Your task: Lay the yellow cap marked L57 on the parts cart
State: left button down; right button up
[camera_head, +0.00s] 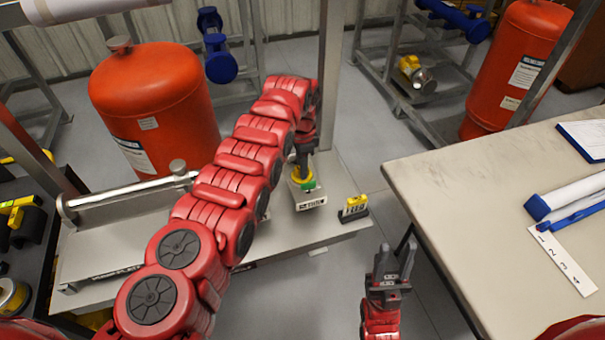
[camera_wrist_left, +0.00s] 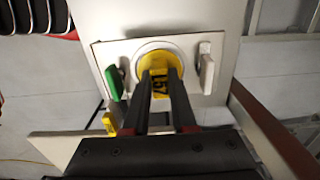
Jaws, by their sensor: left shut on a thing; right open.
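In the left wrist view the yellow cap (camera_wrist_left: 155,62) sits at a round fitting on a pale panel (camera_wrist_left: 110,55). Dark characters on it are partly readable, with a 5 and a 7 apparent. My left gripper (camera_wrist_left: 160,76) is shut on the cap, one finger on each side. In the head view my left gripper (camera_head: 303,168) points down at a small pale box (camera_head: 312,204) on the metal skid; the cap is mostly hidden there. My right gripper (camera_head: 395,262) is open and empty, low beside the table. A black cart-like surface (camera_head: 40,265) at the left edge may be the parts cart.
A green lever (camera_wrist_left: 114,82) and a white lever (camera_wrist_left: 207,68) flank the cap. A small marked block with a yellow top (camera_head: 353,208) stands on the skid (camera_head: 335,235). The pale table (camera_head: 450,190) is at right; a red tank (camera_head: 155,95) stands behind left.

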pick_arm(q)
jog(key=shift+r, duration=0.1)
jog(key=shift+r+p, duration=0.75)
jog(key=shift+r, duration=0.35)
jog(key=shift+r+p, duration=0.4)
jog(key=shift+r, duration=1.9)
